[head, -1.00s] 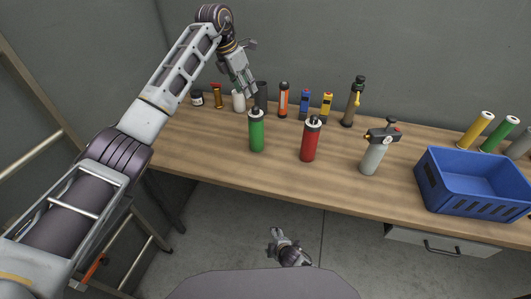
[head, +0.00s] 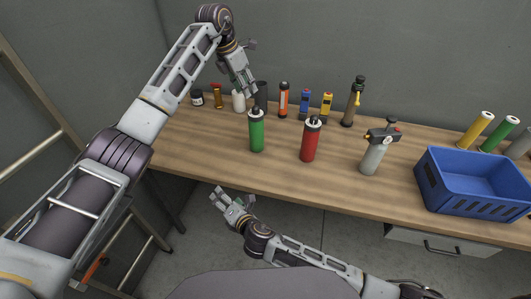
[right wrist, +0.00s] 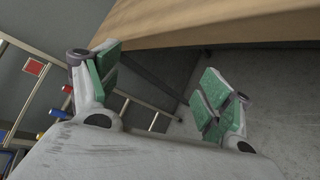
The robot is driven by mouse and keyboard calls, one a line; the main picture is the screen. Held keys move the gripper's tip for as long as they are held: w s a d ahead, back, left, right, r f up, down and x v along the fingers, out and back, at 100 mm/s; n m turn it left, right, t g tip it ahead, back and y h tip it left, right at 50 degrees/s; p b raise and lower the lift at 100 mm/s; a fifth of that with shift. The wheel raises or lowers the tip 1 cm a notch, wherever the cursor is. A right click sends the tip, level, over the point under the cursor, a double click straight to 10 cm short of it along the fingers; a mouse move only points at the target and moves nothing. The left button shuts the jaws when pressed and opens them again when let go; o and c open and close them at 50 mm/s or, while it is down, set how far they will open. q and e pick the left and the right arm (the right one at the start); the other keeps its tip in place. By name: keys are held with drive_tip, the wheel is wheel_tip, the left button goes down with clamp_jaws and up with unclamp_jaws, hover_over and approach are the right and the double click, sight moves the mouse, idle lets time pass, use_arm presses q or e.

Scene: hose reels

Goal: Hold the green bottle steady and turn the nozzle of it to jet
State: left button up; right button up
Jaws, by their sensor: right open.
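The nozzle's setting is too small to read. My left gripper (head: 245,86) is above and behind the bottle, pointing down, apart from it; its finger gap is not clear. My right gripper (head: 229,199) is in front of the table, below its front edge, open and empty. In the right wrist view its green-padded fingers (right wrist: 155,90) are spread wide with nothing between them. The bottle does not show in that view.
A red bottle (head: 310,140) and a grey spray bottle (head: 374,152) stand to the right on the table (head: 215,143). A blue crate (head: 475,196) is at the right. Several small containers line the back. The table's front edge (right wrist: 230,28) is close to my right gripper.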

drive_tip(key=w+d+r+n+t+h, duration=0.1)
drive_tip(key=w+d+r+n+t, duration=0.3)
drive_tip(key=r, duration=0.3)
drive_tip(key=n+t+h, duration=0.2)
drive_tip(key=n+h, duration=0.1)
drive_tip(key=n, duration=0.1)
approach(258, 133)
drive_tip(key=s, duration=0.1)
drive_tip(key=shift+d+r, duration=0.2)
drive_tip(key=shift+d, duration=0.05)
drive_tip(key=shift+w, duration=0.1)
drive_tip(key=shift+w+a, duration=0.5)
drive_tip(key=shift+w, duration=1.7)
drive_tip(key=shift+w+a, duration=0.5)
drive_tip(key=shift+w, duration=1.7)
drive_tip(key=shift+w+a, duration=0.5)
drive_tip(key=shift+w, duration=1.7)
